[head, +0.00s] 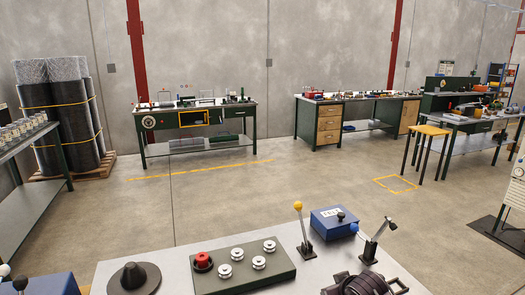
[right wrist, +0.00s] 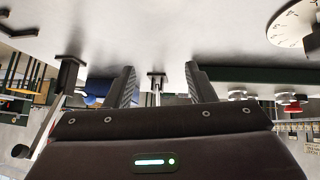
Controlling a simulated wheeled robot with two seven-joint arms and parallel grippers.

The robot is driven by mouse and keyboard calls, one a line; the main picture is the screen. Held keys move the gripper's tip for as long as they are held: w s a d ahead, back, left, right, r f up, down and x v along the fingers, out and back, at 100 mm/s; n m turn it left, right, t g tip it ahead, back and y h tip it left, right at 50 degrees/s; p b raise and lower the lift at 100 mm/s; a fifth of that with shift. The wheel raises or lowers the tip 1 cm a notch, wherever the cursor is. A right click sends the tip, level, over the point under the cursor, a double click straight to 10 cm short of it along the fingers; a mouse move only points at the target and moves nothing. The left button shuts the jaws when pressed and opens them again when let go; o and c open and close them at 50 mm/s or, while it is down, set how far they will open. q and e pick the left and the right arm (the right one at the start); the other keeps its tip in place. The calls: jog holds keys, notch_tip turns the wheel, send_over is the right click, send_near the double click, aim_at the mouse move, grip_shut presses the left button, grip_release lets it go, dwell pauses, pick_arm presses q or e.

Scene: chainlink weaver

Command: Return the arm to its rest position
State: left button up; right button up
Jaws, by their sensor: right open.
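My right gripper (right wrist: 157,78) shows in the right wrist view. Its two dark fingers stand wide apart with nothing held between them. That view looks upside down, with a pale grey surface filling its upper part. A thin upright lever shows beyond the gap between the fingers, and I cannot tell its distance.
A round dial (right wrist: 297,25) shows in the wrist view. Open floor lies beyond the bench.

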jog(key=s+f+m+g, duration=0.15)
jog(key=s+g, duration=0.35)
jog(key=s, duration=2.6)
notch_tip(320, 180, down, 31)
jog(key=s+g+b, duration=0.1)
jog(key=s, duration=0.1)
jog(key=s+d+f+g+h+b, duration=0.1)
jog(key=s+d+f, duration=0.2)
jog(key=s+f, duration=1.6)
jog(key=shift+s, duration=0.15)
